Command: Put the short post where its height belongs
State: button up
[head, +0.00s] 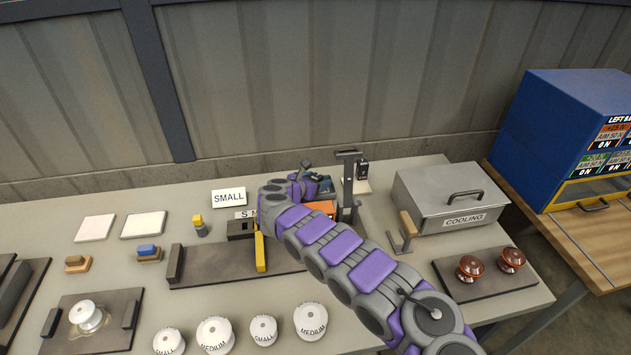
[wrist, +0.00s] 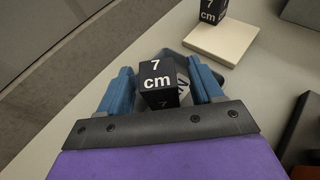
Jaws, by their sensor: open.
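In the wrist view my gripper (wrist: 163,82) is open, with one blue finger on each side of a black block (wrist: 158,75) marked "7 cm". Gaps show between the block and the fingers. A second black block (wrist: 210,10) marked "cm", its number partly cut off, stands on a cream pad (wrist: 222,42) beyond. In the head view my gripper (head: 322,185) is at the back of the table, mostly behind my purple and grey arm. A small black block (head: 362,170) stands to its right. I cannot tell which piece is the short post.
A tall black stand (head: 348,190) is close right of my gripper. The grey COOLING box (head: 450,195) stands further right. A SMALL sign (head: 229,197), two pale pads (head: 144,224) and a dark tray (head: 205,268) lie left. White labelled insulators (head: 216,335) line the front.

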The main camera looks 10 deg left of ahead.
jog(key=p+v, duration=0.4)
jog(key=v, duration=0.5)
jog(key=shift+a+r, duration=0.1)
jog(key=shift+r, duration=0.2)
jog(key=shift+f+p+v, duration=0.1)
jog(key=shift+p+v, duration=0.35)
jog(key=shift+v, duration=0.2)
jog(key=shift+f+p+v, duration=0.15)
jog(key=shift+p+v, duration=0.25)
jog(key=shift+v, duration=0.3)
jog(key=shift+s, duration=0.15)
